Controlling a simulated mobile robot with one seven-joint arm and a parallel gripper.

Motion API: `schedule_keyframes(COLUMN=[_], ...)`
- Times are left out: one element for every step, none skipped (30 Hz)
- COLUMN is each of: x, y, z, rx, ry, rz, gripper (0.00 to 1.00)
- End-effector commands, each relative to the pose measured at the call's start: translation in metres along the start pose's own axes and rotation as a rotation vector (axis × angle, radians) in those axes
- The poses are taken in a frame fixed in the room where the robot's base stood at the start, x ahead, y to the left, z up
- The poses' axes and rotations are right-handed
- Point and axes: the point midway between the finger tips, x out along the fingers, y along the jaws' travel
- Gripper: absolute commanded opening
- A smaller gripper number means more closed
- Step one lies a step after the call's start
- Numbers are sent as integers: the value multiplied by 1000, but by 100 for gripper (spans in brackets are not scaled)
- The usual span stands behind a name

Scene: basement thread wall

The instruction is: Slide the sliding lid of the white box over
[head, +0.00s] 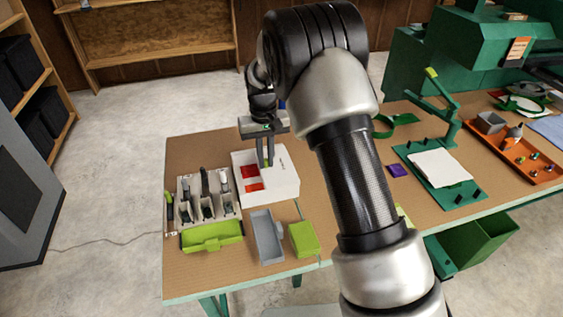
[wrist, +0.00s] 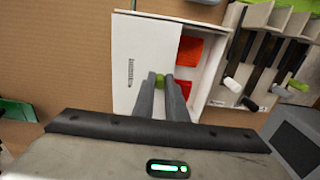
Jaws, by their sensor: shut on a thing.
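The white box (head: 274,197) stands on the brown tabletop, left of my arm. Its flat white lid (head: 284,174) covers the right part in the head view. The left part is open and shows red contents (head: 249,171). In the wrist view the lid (wrist: 135,48) covers the left part, and the red contents (wrist: 190,50) show to its right. My gripper (wrist: 160,80) points down at the lid, shut on a small green knob near the lid's edge beside the opening. In the head view my gripper (head: 265,163) hides most of the knob.
A white rack (head: 231,210) with several upright tools stands close left of the box. A lime tray (head: 212,238), a grey tray (head: 267,235) and a green block (head: 303,239) lie in front. A purple piece (head: 398,170) and a green stand (head: 440,178) are to the right.

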Motion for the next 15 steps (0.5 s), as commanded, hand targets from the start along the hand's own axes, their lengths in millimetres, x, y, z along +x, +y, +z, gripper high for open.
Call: schedule_keyframes(x=[0, 0, 0, 0, 0, 0, 0, 0, 0, 0, 0, 0, 0, 0, 0], y=[-4, -6, -8, -10, -12, -15, -16, -18, -20, -22, -24, -26, -28, -30, -32], z=[0, 0, 0, 0, 0, 0, 0, 0, 0, 0, 0, 0, 0, 0, 0], rx=[-2, -2, -2, -2, -2, -1, -1, -2, -2, -2, -2, -1, -1, -1, -1], ry=[-1, -1, -1, -1, -1, -1, -1, -1, -1, -1, -1, -1, -1, -1, -1], rz=[0, -1, -1, -1, -1, -1, -1, -1, -1, -1, -1, -1, -1, -1, -1], gripper=[0, 0, 0, 0, 0, 0, 0, 0, 0, 0, 0, 0, 0, 0, 0])
